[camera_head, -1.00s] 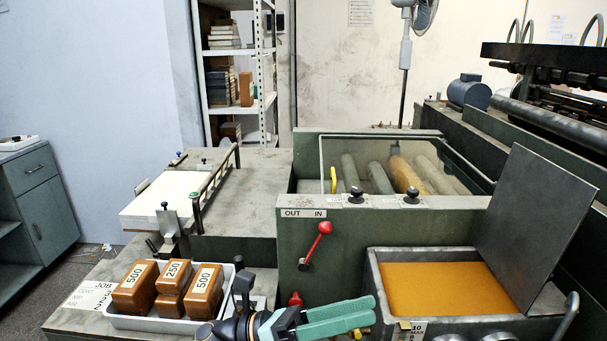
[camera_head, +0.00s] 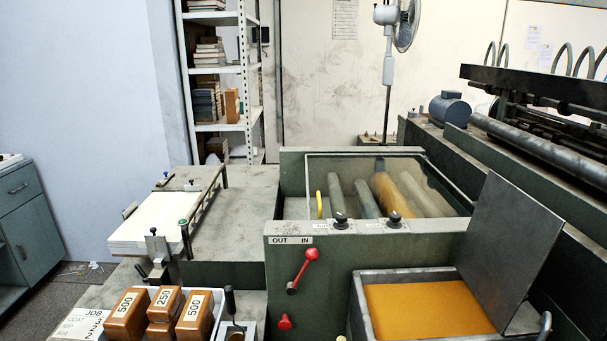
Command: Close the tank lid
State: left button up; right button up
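The tank (camera_head: 358,302) is a grey metal box at the bottom right, cut off by the lower frame edge. It holds a flat orange-brown mass (camera_head: 428,310). The tank lid (camera_head: 508,240) is a dark grey flat plate. It stands open and tilted at the tank's right side, leaving the orange surface uncovered. A curved metal handle (camera_head: 545,323) shows at the tank's lower right. Neither of my grippers is in view.
Left of the tank is a green machine housing with a red-knobbed lever (camera_head: 303,270) and a clear cover (camera_head: 390,185) over rollers. A white tray (camera_head: 215,300) with brown numbered blocks is at the bottom left. The machine frame rises close behind the lid.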

aim_at(510, 236)
jog(key=l+z, duration=0.1)
jog(key=z, duration=0.25)
jog(key=l+z, duration=0.1)
jog(key=z, duration=0.25)
jog(key=i+j, duration=0.05)
